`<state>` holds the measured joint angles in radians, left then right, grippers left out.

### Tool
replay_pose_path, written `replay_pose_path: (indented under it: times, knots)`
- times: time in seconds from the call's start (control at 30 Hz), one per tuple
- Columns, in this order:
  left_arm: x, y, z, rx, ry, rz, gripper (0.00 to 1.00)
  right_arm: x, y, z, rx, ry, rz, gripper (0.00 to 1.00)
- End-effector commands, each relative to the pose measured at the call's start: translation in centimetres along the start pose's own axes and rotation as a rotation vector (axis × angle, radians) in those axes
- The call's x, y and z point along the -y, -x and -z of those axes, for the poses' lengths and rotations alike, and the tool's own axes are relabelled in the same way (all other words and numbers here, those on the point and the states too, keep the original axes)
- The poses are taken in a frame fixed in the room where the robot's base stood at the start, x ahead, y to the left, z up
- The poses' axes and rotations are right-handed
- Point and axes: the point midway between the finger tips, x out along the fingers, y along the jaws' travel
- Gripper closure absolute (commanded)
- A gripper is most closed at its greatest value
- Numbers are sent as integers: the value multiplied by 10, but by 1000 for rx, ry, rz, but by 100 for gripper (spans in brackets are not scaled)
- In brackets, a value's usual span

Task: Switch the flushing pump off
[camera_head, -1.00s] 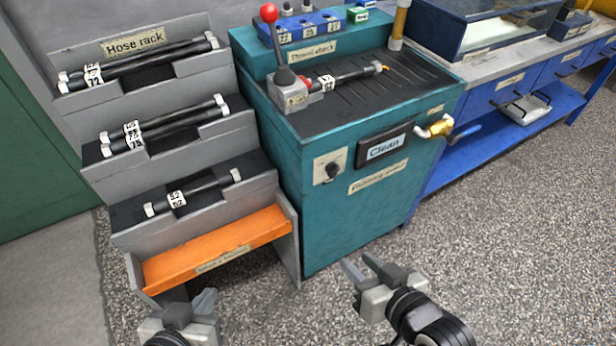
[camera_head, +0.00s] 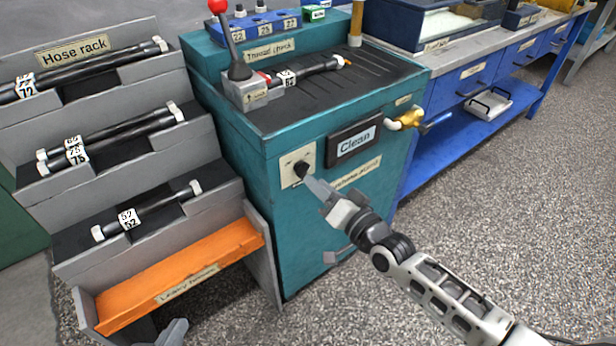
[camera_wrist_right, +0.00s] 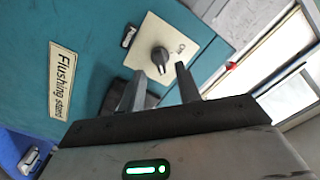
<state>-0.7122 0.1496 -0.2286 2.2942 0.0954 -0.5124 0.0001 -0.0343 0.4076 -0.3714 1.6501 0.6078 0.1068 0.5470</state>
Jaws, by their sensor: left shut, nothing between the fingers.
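The black rotary knob (camera_head: 301,168) sits on a cream plate on the front of the teal flushing stand (camera_head: 290,240). The knob also shows in the right wrist view (camera_wrist_right: 160,57), with small lettering beside it that I cannot read surely. My right gripper (camera_head: 309,183) is close in front of the knob, partly covering the plate. In the right wrist view its two fingers (camera_wrist_right: 161,70) are apart, empty, with their tips just short of the knob. A dark sign (camera_head: 355,142) beside the plate reads "Clean". My left gripper (camera_head: 174,332) is low at the bottom edge, mostly cut off, shut and empty.
The hose rack (camera_head: 75,48) with several hoses stands left, above an orange tray (camera_head: 170,275). A hose (camera_head: 305,72) lies on the stand's top beside a red-knobbed lever (camera_head: 232,45). A brass tap (camera_head: 408,119) juts from the stand's right. Open floor lies right.

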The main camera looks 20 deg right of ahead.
Motion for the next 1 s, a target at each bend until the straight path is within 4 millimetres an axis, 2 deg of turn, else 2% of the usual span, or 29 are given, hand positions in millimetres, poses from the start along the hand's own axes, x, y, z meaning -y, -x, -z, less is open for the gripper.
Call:
replay_pose_path:
  times: [0.1, 0.3, 0.67, 0.77, 0.8, 1.0]
  knots:
    - [-1, -5, -5, 6, 3, -7, 100, -1, -22, 0, -1, 0, 0, 66]
    - [-3, -10, -13, 27, 8, -17, 100, -1, -42, 0, 0, 1, 0, 66]
    - [-2, -13, -12, 26, 5, -17, 100, 0, -46, 0, 1, 1, -1, 66]
    - [-2, -12, -11, 24, 4, -17, 100, 0, -46, 0, 1, 1, -1, 94]
    - [-2, -12, -11, 23, 3, -17, 100, 0, -46, 0, 1, 1, -1, 97]
    - [-2, -11, -10, 22, 1, -16, 100, 0, -46, 0, 1, 9, -1, 97]
